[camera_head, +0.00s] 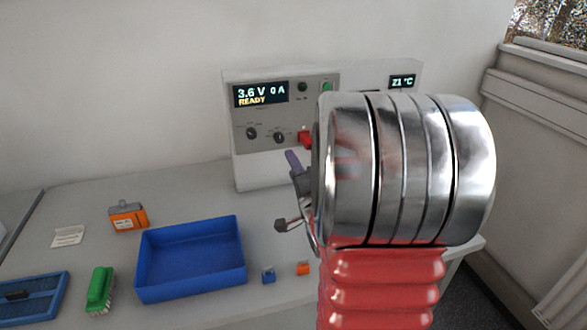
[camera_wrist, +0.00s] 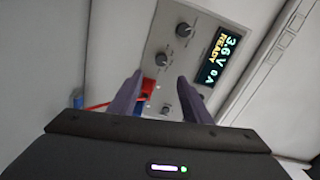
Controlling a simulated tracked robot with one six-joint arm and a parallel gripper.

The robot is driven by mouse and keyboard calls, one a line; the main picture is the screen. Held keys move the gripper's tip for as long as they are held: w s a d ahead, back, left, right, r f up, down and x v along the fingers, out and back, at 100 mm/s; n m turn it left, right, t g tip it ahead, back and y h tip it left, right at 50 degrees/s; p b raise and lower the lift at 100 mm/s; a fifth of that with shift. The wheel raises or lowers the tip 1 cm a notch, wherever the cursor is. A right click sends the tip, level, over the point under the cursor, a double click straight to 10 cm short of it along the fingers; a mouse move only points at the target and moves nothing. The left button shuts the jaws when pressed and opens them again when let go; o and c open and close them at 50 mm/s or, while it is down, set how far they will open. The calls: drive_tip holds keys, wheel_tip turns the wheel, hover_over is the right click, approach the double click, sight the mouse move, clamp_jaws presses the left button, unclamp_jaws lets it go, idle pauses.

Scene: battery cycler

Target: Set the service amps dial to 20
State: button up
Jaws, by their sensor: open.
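The cycler panel (camera_head: 270,115) stands at the back of the bench, with a display (camera_head: 261,93) reading 3.6 V, 0 A, READY. Two dark round dials sit below it, a left dial (camera_head: 252,133) and a right dial (camera_head: 279,137). Their labels and settings are too small to read. In the wrist view the panel is turned, with one dial (camera_wrist: 186,31) and the other dial (camera_wrist: 155,58) beyond the fingertips. My gripper (camera_head: 286,190) is open and empty in front of the panel, apart from both dials; its fingers (camera_wrist: 160,78) also show in the wrist view.
A red part (camera_head: 305,138) sits right of the dials, partly hidden by my arm. A blue tray (camera_head: 190,292), an orange box (camera_head: 128,216), a green brush (camera_head: 100,288) and small blue and orange blocks lie on the bench. A second display (camera_head: 402,82) reads 21 °C.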

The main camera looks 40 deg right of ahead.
drive_tip(key=s+a+n+g+y, duration=0.1)
drive_tip(key=a+n+g+y, duration=0.35)
drive_tip(key=a+n, duration=0.9)
drive_tip(key=s+a+n+g+y, duration=0.3)
drive_tip(key=s+a+n+g, duration=0.3)
drive_tip(key=s+a, duration=1.1)
drive_tip(key=a+n, duration=0.1)
drive_tip(key=a, duration=0.1)
drive_tip(key=shift+s+a+n, duration=0.25)
drive_tip(key=shift+a+n, duration=0.1)
drive_tip(key=shift+r, duration=0.1)
drive_tip(key=shift+c, duration=0.2)
